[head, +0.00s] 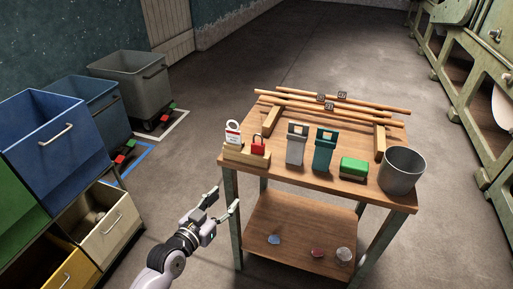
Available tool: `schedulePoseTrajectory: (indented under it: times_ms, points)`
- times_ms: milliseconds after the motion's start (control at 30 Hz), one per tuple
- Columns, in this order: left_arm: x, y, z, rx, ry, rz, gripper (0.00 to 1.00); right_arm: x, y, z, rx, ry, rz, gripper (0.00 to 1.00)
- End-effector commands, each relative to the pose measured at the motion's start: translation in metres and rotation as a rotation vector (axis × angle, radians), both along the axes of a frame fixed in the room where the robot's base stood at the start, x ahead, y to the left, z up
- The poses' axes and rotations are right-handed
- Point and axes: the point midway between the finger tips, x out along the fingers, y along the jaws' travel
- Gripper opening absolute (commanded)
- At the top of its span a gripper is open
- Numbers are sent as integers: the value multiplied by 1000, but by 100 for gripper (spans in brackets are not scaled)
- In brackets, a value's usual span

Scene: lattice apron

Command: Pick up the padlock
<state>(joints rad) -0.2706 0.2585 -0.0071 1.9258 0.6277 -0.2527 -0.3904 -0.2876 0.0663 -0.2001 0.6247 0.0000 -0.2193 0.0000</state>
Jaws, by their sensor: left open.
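The red padlock (258,145) stands upright in a small wooden holder (247,159) at the left end of the wooden table (335,189). A white tag-like piece with a ring on top (233,132) stands beside it in the same holder. My left gripper (223,202) is open and empty. It is in front of the table's left edge, lower in the picture than the padlock and apart from it. My right gripper is not in view.
Grey (297,144) and teal (324,149) upright holders, a green block (353,169) and a metal bucket (402,170) stand right of the padlock. Wooden rods (330,98) lie behind. Colored bins (54,130) stand at left. Floor beyond the table is clear.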

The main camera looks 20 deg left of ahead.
Motion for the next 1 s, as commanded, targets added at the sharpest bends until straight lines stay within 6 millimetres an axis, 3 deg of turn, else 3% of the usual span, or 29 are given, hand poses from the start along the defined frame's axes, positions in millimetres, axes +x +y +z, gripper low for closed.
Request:
schedulePoseTrajectory:
  times_ms: [33, 100, 267, 467, 700, 1000]
  points:
    - [5, -3, 32, -5, -56, -18, 47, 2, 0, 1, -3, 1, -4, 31]
    - [11, -6, 62, -9, -111, -40, 47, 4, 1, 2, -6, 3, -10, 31]
    - [16, -12, 94, -12, -169, -56, 47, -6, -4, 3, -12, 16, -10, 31]
    - [49, -24, 100, -13, -177, -55, 47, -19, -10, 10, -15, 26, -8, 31]
    - [103, -35, 95, -12, -170, -55, 47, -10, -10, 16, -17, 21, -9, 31]
    - [128, -41, 94, -9, -170, -56, 47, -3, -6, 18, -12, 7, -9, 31]
